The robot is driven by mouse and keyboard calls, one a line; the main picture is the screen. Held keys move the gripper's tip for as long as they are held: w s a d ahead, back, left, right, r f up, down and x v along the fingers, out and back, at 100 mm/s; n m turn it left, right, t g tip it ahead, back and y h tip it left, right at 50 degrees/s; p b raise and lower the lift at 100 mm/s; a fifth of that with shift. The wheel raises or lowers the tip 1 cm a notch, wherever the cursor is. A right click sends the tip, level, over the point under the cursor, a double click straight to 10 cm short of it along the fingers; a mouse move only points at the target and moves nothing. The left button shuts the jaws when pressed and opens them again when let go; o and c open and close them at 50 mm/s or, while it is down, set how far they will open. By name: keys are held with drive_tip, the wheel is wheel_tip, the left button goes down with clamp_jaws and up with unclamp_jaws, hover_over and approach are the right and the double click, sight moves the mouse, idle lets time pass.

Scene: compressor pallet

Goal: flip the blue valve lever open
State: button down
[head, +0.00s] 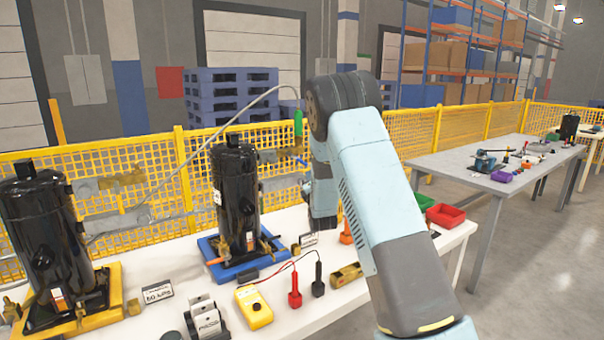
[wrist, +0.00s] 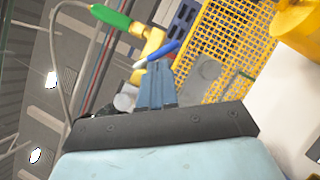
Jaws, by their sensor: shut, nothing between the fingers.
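The blue valve lever (wrist: 165,50) shows in the wrist view just beyond my gripper's fingertips, slanting up to the right. It joins a yellow brass valve body (wrist: 151,42). In the head view the lever (head: 296,159) is a small blue bar beside my arm, right of the middle black compressor. My gripper (wrist: 157,68) is shut and empty, its blue-grey fingers together. The tips are close below the lever; I cannot tell whether they touch it. My gripper is hidden behind my arm in the head view.
A green grip (wrist: 111,16) with a grey hose adjoins the valve. Two black compressors (head: 236,190) (head: 45,235) stand on the white table (head: 210,320). A yellow meter (head: 253,306) and probes lie in front. A yellow mesh fence (head: 130,195) runs behind.

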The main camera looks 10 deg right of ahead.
sight(305, 163)
wheel_tip(305, 163, down, 5)
drive_tip(key=a+n+t+y, duration=0.1)
drive_tip(key=n+t, duration=0.1)
drive_tip(key=n, duration=0.2)
drive_tip(key=x, duration=1)
drive_tip(key=shift+w+a+f, duration=0.2)
drive_tip(key=shift+w+a, duration=0.05)
drive_tip(key=shift+w+d+r+n+y, duration=0.1)
drive_tip(key=shift+d+n+y, duration=0.05)
drive_tip(key=shift+n+y, duration=0.35)
drive_tip(key=shift+d+r+n+y, duration=0.1)
drive_tip(key=shift+n+y, duration=0.3)
drive_tip(key=shift+n, duration=0.2)
drive_tip(key=n+y, duration=0.1)
drive_tip(key=n, duration=0.1)
drive_tip(key=d+r+n+y, duration=0.1)
drive_tip(key=n+y, duration=0.2)
drive_tip(key=shift+w+d+r+n+t, duration=0.2)
drive_tip(key=shift+w+r+n+t, duration=0.05)
drive_tip(key=shift+w+n+t, duration=0.05)
drive_tip(key=shift+w+d+r, duration=0.1)
drive_tip(key=shift+d+r, duration=0.3)
drive_tip(key=shift+r, duration=0.15)
drive_tip(key=shift+d+r, duration=0.1)
